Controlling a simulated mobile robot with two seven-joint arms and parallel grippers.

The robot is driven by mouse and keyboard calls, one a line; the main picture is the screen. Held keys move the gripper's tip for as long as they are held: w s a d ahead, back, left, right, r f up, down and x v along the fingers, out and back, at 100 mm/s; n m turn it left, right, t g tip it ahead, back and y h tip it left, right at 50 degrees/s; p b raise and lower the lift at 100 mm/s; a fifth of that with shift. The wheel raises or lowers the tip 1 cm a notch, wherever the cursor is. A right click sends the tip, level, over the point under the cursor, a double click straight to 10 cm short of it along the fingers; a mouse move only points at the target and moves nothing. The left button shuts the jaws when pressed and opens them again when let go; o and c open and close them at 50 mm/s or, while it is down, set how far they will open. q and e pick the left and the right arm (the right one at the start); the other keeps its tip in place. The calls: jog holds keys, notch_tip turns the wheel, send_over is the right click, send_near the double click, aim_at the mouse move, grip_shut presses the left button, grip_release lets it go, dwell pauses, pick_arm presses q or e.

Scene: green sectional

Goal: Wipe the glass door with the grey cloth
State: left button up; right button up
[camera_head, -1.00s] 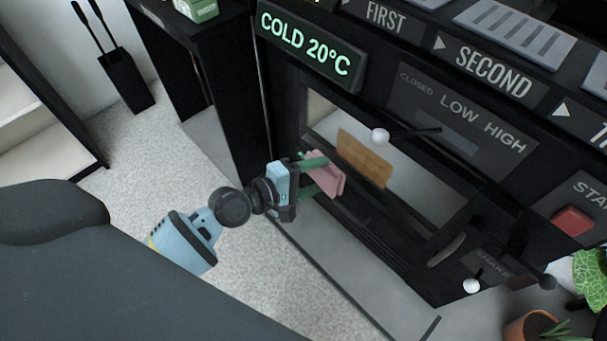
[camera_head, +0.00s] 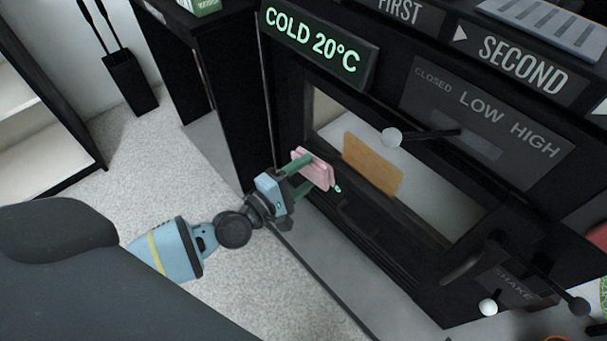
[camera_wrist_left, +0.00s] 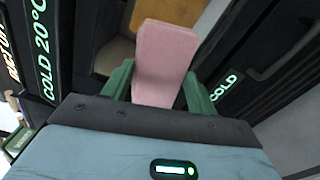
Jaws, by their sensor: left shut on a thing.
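My left gripper (camera_head: 318,178) has its green fingers around a pink, flat, cloth-like pad (camera_head: 312,167). The pad also stands up between the fingers in the left wrist view (camera_wrist_left: 163,62). No grey cloth shows. The glass door (camera_head: 430,192) is a pale window in the black machine, with an orange-brown rectangular patch (camera_head: 372,165) at its middle. The pad is left of the patch, near the window's lower left edge. I cannot tell whether it touches the machine. My right gripper is out of view.
A lower lever with a white knob (camera_head: 488,307) is at the bottom right. A black panel (camera_head: 235,110) rises left of the window. Speckled floor (camera_head: 150,180) is open at left.

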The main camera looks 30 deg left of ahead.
pick_arm(q)
jog(key=shift+x, duration=2.45)
jog(key=shift+w+d, duration=0.15)
jog(key=shift+w, duration=0.25)
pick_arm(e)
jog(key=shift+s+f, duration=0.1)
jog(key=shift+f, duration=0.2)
pick_arm(q)
jog(key=shift+w+d+b, duration=0.1)
jog(key=shift+w+b, duration=0.1)
jog(key=shift+b, duration=0.1)
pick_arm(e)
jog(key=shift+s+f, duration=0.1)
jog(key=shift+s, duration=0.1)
pick_arm(q)
jog(key=shift+w+d, duration=0.1)
jog(key=shift+w, duration=0.2)
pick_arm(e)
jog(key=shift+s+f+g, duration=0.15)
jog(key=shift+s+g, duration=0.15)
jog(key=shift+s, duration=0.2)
pick_arm(q)
jog(key=shift+w+d, duration=0.1)
jog(key=shift+w, duration=0.15)
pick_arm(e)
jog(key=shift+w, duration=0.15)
pick_arm(q)
jog(key=shift+w, duration=0.1)
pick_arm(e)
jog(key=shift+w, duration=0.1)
